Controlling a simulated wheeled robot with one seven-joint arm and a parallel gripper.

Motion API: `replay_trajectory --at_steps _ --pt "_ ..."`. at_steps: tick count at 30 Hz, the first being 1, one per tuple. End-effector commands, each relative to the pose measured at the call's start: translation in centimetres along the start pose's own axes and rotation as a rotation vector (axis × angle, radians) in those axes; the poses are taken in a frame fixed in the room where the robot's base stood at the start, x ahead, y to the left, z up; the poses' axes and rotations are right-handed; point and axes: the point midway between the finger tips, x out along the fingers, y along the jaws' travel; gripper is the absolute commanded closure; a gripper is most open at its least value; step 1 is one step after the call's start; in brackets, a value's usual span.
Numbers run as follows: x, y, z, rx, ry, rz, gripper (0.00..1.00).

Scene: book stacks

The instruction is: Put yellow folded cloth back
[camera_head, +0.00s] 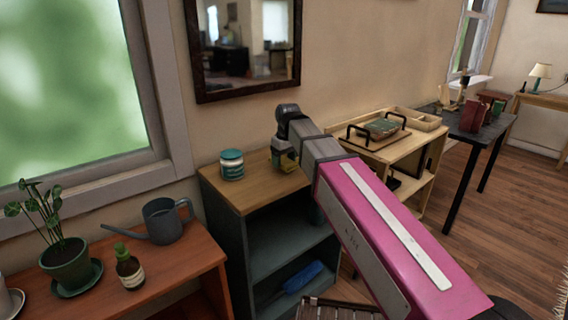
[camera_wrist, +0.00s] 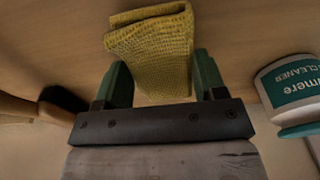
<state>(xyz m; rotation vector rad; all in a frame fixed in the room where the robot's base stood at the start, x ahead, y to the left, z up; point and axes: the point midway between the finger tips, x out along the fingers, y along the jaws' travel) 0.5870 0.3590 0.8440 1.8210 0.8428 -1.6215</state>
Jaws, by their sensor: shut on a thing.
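The yellow folded cloth (camera_wrist: 150,45) is between the two green fingers of my gripper (camera_wrist: 165,80) in the wrist view. It has a waffle texture and my gripper is shut on it. In the head view my gripper (camera_head: 285,160) is over the wooden top of the blue-grey shelf unit (camera_head: 240,187), and only a little yellow shows there. The arm hides part of the cloth. I cannot tell whether the cloth touches the top.
A teal and white cleaner tub (camera_head: 232,165) stands left of my gripper on the same top; it also shows in the wrist view (camera_wrist: 290,90). A blue item (camera_head: 303,277) lies on a lower shelf. A watering can (camera_head: 163,220) and plant (camera_head: 66,255) stand further left.

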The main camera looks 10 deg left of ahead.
Motion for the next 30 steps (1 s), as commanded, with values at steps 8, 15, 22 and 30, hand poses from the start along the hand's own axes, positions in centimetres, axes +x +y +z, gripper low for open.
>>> replay_trajectory --at_steps 8,15,22,30 --pt "1.42 -0.02 0.17 0.000 0.000 0.000 0.55" --pt "1.67 -0.02 0.20 0.000 0.000 0.000 0.32" --pt "1.62 -0.02 0.19 0.000 0.000 0.000 0.10" --pt "0.86 -0.01 0.13 0.000 0.001 0.001 0.10"
